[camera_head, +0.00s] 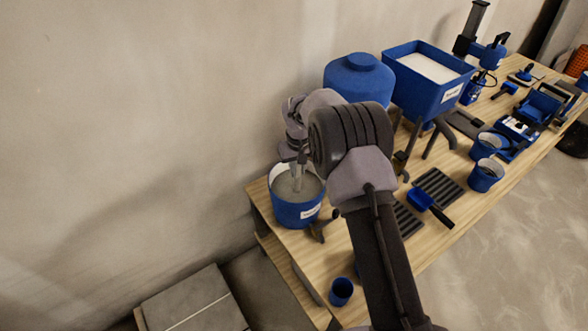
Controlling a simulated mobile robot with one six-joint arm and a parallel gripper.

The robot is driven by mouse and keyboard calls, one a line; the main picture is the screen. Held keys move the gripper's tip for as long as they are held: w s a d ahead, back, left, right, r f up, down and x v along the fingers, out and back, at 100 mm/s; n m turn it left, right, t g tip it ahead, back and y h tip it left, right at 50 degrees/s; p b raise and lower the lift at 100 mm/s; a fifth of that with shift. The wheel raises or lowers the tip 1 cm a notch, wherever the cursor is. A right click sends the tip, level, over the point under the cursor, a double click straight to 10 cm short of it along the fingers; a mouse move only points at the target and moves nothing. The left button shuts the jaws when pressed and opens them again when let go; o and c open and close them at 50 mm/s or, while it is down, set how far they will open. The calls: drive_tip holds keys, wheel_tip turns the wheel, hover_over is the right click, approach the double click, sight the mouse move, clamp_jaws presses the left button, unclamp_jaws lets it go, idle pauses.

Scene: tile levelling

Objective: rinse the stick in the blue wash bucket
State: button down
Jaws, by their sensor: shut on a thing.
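The blue wash bucket (288,214) stands at the near left end of the wooden table. It has a white label on its front and greyish contents inside. My gripper (298,162) is above the bucket's opening, pointing down. It is shut on a grey stick (297,181), which hangs roughly upright with its lower part inside the bucket. The lower end of the stick is hidden in the contents. My arm's dark links cover part of the table to the right of the bucket.
A blue rounded tank (358,78) and a labelled blue bin (420,103) stand behind my arm. A blue scoop (420,199), black ribbed mats (439,187) and small blue buckets (486,178) lie to the right. A blue cup (341,290) is near the front. Grey slabs (195,305) are below left.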

wheel_tip(320, 180, up, 14)
drive_tip(key=p, duration=0.9)
drive_tip(key=shift+f, duration=0.25)
wheel_tip(320, 180, up, 4)
drive_tip(key=p, duration=0.3)
drive_tip(key=shift+s, duration=0.1)
idle(0.4)
